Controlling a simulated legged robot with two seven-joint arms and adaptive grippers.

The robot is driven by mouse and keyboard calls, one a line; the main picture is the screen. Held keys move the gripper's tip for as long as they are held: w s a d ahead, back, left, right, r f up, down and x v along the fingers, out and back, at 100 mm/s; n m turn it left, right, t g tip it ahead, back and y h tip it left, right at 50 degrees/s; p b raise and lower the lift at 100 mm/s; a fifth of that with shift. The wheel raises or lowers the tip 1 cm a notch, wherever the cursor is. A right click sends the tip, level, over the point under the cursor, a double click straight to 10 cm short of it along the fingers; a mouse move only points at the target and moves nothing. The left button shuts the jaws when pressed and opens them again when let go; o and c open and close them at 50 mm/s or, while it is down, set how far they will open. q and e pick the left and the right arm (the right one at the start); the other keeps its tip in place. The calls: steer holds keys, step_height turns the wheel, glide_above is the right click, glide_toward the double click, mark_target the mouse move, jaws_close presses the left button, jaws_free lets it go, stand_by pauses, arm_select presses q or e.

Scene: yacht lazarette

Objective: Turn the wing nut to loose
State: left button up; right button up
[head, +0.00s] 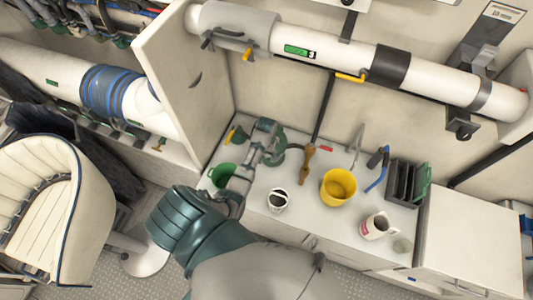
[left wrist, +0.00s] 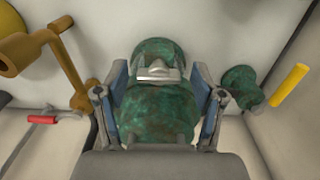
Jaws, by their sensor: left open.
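A rounded, mottled green fitting (left wrist: 155,112) stands between the fingers in the left wrist view. A pale grey metal piece (left wrist: 156,70), which looks like the wing nut, sits across its upper part. My left gripper (left wrist: 160,92) is open, with one blue-padded finger on each side of the fitting. I cannot tell whether either finger touches it. In the head view my left gripper (head: 262,146) reaches over the counter to the green fitting (head: 268,127) and hides part of it. The wing nut is not clear there. My right gripper is not in view.
A brown tool (head: 307,160) stands right of the fitting. A panel (head: 185,75) rises at left.

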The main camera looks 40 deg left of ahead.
mark_target(267, 154)
arm_select(q)
steer(key=shift+s, duration=0.1)
steer(key=shift+d, duration=0.15)
steer(key=c, duration=1.2)
steer(key=shift+o, duration=0.2)
steer(key=n, duration=0.4)
steer(key=shift+n, duration=0.4)
steer(key=o, duration=1.2)
steer(key=shift+c, duration=0.2)
step_height(267, 154, up, 12)
